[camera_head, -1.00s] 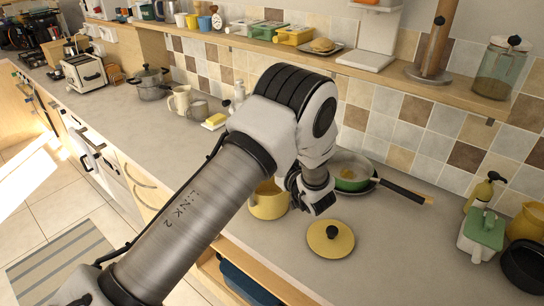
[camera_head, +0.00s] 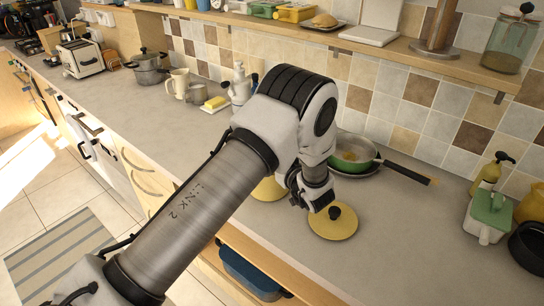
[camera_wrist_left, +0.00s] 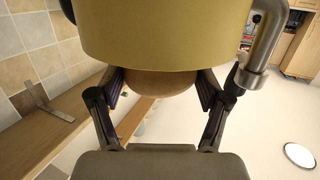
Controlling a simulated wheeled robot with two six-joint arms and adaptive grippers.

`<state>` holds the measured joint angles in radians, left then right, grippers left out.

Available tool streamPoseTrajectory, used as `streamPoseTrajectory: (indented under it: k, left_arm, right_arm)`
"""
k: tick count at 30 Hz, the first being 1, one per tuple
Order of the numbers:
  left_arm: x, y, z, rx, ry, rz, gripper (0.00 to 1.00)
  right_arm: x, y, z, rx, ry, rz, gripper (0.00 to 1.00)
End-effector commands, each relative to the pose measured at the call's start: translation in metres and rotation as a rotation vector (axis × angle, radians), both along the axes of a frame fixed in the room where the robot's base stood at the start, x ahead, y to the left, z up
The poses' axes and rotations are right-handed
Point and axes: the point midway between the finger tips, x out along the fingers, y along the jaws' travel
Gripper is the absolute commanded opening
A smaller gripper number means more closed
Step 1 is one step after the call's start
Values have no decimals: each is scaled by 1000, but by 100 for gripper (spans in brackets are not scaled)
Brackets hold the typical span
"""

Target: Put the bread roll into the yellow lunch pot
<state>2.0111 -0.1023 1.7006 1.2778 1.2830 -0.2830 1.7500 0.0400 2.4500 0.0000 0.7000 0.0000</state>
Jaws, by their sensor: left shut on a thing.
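The yellow lunch pot (camera_head: 268,188) stands on the counter, mostly hidden behind my left arm in the head view. In the left wrist view, which is upside down, the pot (camera_wrist_left: 180,30) fills the top, its handle at right. My left gripper (camera_wrist_left: 160,90) is shut on a brown rounded thing, the bread roll (camera_wrist_left: 160,82), which shows at the pot's rim. The rim hides the fingertips and part of the roll, so I cannot tell how deep it sits. In the head view the left gripper (camera_head: 318,198) is beside the pot. My right gripper is not in view.
A yellow lid with black knob (camera_head: 333,224) lies on the counter by my gripper. A green pan (camera_head: 350,155) stands behind. A bun (camera_head: 325,20) rests on a plate on the shelf. Soap bottle (camera_head: 490,172) and green-topped container (camera_head: 487,215) stand at right.

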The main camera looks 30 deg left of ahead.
Motion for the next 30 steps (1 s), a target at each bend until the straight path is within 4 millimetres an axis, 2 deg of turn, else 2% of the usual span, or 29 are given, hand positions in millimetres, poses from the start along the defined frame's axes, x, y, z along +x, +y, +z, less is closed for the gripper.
streamPoseTrajectory:
  k: [1, 2, 3, 14, 24, 30]
  left_arm:
    - [0, 0, 0, 0, 0, 0, 87]
    - [0, 0, 0, 0, 0, 0, 98]
    - [0, 0, 0, 0, 0, 0, 100]
    - [-1, -4, 1, 1, 0, -2, 100]
    - [-27, -58, 10, 2, 0, -4, 100]
    - [-33, -67, 11, 1, 0, 0, 100]
  right_arm:
    - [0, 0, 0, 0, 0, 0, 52]
    - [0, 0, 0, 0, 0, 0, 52]
    - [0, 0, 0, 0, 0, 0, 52]
    - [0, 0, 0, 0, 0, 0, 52]
    - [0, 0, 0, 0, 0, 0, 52]
    - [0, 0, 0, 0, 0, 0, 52]
